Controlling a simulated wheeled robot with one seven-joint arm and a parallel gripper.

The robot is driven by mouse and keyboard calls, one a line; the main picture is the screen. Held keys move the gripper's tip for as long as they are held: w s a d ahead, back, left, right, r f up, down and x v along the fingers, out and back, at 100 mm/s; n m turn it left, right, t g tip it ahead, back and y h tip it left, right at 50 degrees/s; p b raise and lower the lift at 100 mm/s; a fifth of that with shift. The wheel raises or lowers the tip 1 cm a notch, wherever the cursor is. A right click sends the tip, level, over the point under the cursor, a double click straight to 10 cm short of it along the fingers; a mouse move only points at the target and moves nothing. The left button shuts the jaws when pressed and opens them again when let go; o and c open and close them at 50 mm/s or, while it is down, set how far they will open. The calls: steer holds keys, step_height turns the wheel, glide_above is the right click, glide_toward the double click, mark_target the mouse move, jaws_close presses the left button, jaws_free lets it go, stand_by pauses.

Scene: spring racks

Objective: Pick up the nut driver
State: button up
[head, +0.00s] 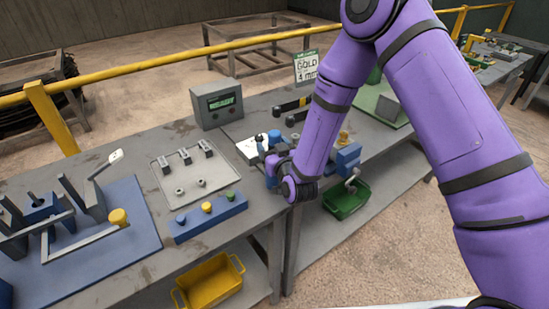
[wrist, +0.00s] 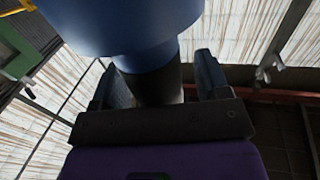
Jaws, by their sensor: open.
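My gripper (head: 271,162) is low over the front of the grey bench in the head view, with its fingers partly hidden by my wrist. In the wrist view my gripper (wrist: 163,72) is open, with one finger on each side of a dark neck (wrist: 158,85). A wide blue body (wrist: 125,28) sits above that neck; it appears to be the nut driver, seen very close and cut by the frame edge. A gap shows between the neck and the right finger; contact at the left finger is unclear. In the head view a small blue top (head: 274,137) shows just behind my gripper.
A blue block with coloured knobs (head: 208,216) and a pale tray (head: 192,176) lie left of my gripper. A grey display box (head: 217,104) stands behind. Dark-handled tools (head: 292,105) lie behind, and a blue vise-like piece (head: 348,158) stands right. Yellow (head: 210,283) and green (head: 345,200) bins sit below.

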steer(key=shift+w+a, duration=0.1)
steer(key=shift+w, duration=0.25)
steer(key=shift+c, duration=0.4)
steer(key=c, duration=1.1)
steer(key=shift+r, duration=0.1)
